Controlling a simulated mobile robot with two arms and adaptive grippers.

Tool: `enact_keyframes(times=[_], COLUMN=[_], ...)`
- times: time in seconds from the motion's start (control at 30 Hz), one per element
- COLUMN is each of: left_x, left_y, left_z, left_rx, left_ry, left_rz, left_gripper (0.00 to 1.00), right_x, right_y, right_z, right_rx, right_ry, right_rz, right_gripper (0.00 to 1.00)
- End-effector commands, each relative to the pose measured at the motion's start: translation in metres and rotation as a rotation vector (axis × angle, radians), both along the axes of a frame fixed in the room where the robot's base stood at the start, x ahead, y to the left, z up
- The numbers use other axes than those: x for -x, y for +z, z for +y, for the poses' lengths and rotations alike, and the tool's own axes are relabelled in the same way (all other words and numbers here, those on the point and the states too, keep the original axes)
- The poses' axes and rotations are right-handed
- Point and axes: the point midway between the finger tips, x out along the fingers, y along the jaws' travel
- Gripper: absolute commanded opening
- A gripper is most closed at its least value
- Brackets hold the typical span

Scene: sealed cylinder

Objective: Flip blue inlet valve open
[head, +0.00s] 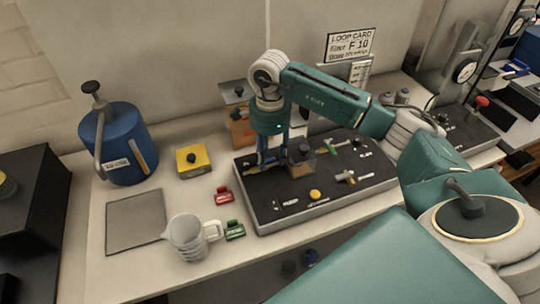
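A black valve panel (335,200) lies on the pale bench, with small valves, labels and a yellow knob (315,194) on its top. My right gripper (272,166) points down over the panel's back left part. Its narrow fingers reach close to the panel top; whether they touch anything, and how far apart the tips are, is too small to tell. My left gripper is out of view.
A blue canister (117,142), yellow box (192,160), grey mat (135,222) and clear jug (187,236) stand on the left bench. Red (223,195) and green (234,230) tags lie beside the panel. A loop card (350,45) stands behind.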

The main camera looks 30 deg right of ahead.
Motion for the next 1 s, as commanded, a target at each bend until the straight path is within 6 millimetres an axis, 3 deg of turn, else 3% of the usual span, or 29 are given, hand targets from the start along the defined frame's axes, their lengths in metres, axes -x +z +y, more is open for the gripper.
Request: enact_keyframes(times=[0.23,0.7,1.0], left_x=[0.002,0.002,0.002], left_y=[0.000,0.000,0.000], left_z=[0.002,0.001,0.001], left_rx=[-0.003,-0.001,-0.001], left_ry=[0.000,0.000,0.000], left_rz=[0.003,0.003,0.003], left_gripper=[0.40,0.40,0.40], right_x=[-0.001,-0.001,0.000], right_y=[0.013,0.104,0.120], right_z=[0.000,0.000,0.000], right_rx=[0.000,0.000,0.000], right_ry=[-0.001,0.000,0.000], right_rz=[-0.003,-0.003,0.001], right_gripper=[0.39,0.39,0.39])
